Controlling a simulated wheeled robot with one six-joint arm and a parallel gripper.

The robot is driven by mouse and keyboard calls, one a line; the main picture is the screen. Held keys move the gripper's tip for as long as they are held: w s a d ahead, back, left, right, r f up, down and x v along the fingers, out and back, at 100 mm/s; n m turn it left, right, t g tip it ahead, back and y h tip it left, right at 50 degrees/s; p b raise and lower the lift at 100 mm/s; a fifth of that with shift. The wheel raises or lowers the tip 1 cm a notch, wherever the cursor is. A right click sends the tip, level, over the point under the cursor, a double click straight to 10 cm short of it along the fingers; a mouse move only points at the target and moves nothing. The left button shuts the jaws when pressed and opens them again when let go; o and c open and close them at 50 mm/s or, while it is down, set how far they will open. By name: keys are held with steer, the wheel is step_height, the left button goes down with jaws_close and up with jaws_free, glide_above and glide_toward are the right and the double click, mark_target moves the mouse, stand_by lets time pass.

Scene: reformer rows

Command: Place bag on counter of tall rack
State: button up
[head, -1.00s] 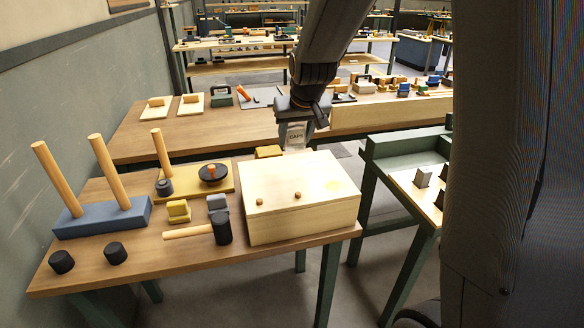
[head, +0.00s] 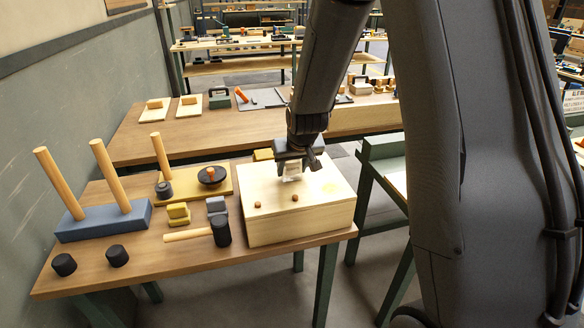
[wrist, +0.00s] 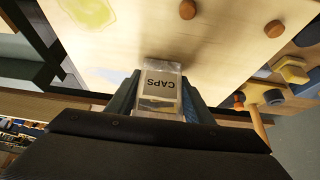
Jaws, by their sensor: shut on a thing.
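My gripper (head: 291,168) is shut on a small clear bag (wrist: 160,82) with a pale label reading CAPS. In the wrist view the bag sits between the two fingers, its end sticking out past them. In the head view the bag hangs below the gripper, small and partly hidden, over the pale wooden box (head: 310,227). I cannot tell whether it touches the lid. I cannot tell for sure which piece is the tall rack; a shelved bench (head: 235,68) stands far back.
The near table (head: 150,263) holds the box, a blue base with two tall pegs (head: 100,222), a mallet (head: 221,231), dark knobs and small blocks. Behind it a long bench (head: 190,133) has bare wood at its middle. A green-framed table stands at right, partly behind my arm.

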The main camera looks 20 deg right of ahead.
steer(key=o, duration=0.7)
steer(key=shift+f, duration=0.15)
steer(key=o, duration=0.4)
